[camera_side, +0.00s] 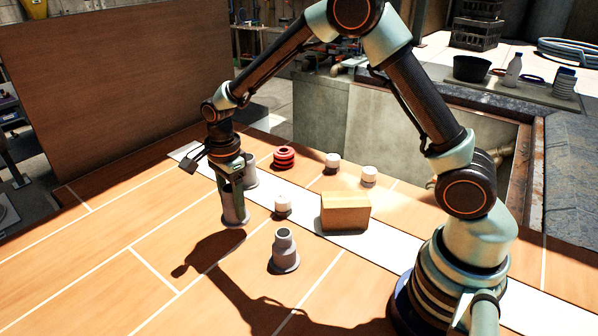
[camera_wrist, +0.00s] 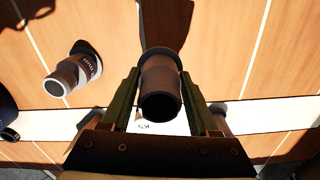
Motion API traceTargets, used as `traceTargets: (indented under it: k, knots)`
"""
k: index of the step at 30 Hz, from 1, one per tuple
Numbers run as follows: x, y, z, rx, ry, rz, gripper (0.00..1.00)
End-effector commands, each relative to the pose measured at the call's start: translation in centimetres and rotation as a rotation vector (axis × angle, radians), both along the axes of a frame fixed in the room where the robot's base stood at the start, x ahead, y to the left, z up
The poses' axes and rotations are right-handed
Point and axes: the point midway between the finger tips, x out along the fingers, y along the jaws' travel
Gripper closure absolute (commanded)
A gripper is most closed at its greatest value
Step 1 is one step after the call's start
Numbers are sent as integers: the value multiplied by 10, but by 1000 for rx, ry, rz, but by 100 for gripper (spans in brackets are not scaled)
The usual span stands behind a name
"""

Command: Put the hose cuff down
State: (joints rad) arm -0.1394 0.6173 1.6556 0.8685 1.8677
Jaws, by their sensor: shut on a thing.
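The hose cuff (camera_side: 234,214) is a grey cylinder with a wider flange at its lower end. It is upright in my gripper (camera_side: 232,190), with its flange at or very near the wooden surface; I cannot tell whether it touches. In the wrist view the same cuff (camera_wrist: 160,78) sits between the two green fingers, its dark round opening towards the camera. The fingers are shut on it from both sides. Its upper part is hidden by the fingers in the side view.
Another grey flanged cuff (camera_side: 285,252) stands nearer the camera, and one (camera_side: 250,172) stands just behind my gripper. The boards (camera_side: 130,235) at left are clear.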

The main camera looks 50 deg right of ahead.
Motion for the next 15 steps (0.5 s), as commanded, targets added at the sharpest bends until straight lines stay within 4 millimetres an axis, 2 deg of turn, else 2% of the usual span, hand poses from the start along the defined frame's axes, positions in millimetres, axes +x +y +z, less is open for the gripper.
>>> traceTargets:
  k: [4,9,15]
  knots:
    - [-1,0,-13,-1,3,0,97]
    - [-1,0,-37,-1,3,0,97]
    - [0,0,-46,0,0,0,97]
